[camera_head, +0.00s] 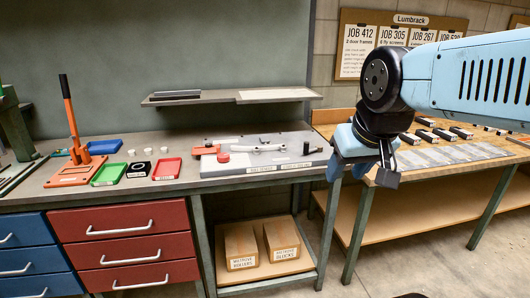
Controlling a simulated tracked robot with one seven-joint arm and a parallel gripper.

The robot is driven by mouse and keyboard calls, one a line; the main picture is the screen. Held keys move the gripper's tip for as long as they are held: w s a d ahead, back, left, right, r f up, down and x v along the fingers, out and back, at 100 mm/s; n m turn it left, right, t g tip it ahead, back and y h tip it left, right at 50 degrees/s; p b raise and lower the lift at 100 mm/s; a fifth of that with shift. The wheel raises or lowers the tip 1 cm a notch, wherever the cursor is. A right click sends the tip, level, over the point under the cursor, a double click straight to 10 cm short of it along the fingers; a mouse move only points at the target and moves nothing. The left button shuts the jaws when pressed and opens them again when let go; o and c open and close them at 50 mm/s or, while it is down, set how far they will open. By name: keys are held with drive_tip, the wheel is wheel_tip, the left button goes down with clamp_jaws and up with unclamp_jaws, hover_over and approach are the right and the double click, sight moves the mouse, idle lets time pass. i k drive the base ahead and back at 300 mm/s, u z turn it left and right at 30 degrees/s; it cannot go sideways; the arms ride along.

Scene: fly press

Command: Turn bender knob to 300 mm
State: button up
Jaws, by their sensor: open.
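A grey bender-like fixture (262,160) lies on the grey bench, with labels along its front edge too small to read. A round red knob (223,157) sits near its left end, and a pale lever or bar (264,147) lies across its middle. A small dark upright post (306,147) stands near its right end. I cannot read any millimetre scale or the knob's setting. My gripper (385,172) hangs open and empty to the right of the fixture, in front of the gap between the two benches, apart from everything.
An orange-handled lever tool (74,125) stands at the left, beside a green tray (110,173) and a red tray (167,168). A wall shelf (230,97) hangs above the fixture. The wooden bench (340,125) at right holds several dark blocks. Cardboard boxes (241,247) sit below.

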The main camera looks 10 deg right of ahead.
sight(223, 157)
drive_tip(key=u, duration=0.05)
drive_tip(key=i, duration=0.95)
drive_tip(key=u, duration=0.05)
